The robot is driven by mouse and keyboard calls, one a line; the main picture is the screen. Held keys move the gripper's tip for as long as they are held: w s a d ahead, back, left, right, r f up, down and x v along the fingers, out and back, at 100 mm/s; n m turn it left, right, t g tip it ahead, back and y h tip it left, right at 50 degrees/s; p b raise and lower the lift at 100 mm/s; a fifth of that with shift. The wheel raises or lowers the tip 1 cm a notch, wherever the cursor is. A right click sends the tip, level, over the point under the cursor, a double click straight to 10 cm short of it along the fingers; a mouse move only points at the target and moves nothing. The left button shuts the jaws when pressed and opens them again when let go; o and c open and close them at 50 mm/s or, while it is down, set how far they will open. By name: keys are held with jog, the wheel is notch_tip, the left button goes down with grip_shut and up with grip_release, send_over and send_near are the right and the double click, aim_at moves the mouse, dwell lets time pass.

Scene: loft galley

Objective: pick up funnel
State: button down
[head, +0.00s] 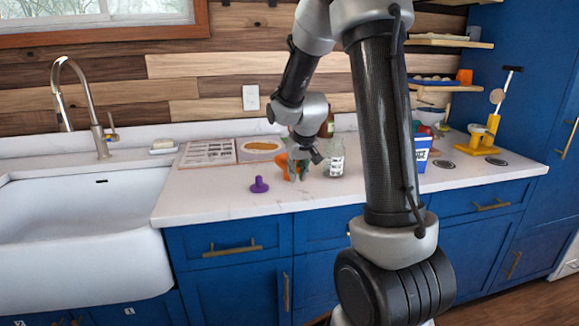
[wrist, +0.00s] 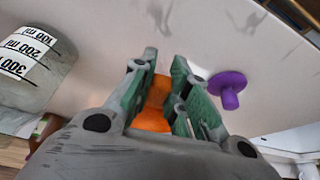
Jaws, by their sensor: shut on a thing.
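My gripper (head: 301,166) is low over the counter, left of the clear bottle. In the wrist view its two green-padded fingers (wrist: 163,64) are closed on an orange thing (wrist: 153,108). The orange thing (head: 284,163) also shows beside the fingers in the head view. Its shape is mostly hidden by the fingers, and I cannot tell whether it touches the counter. A purple funnel-like thing (head: 259,185), with a wide round base and a narrow stem, stands on the counter to the left, apart from my gripper. It is right of the fingers in the wrist view (wrist: 229,88).
A clear bottle with a measuring scale (head: 336,160) stands close right of my gripper; it is at left in the wrist view (wrist: 35,60). An open book (head: 208,153) lies behind left. A blue box (head: 423,150) stands at right. The sink (head: 80,240) is at left.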

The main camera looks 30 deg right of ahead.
notch_tip(320, 180, up, 10)
jog(key=shift+r, duration=0.1)
dwell(0.4)
dwell(0.4)
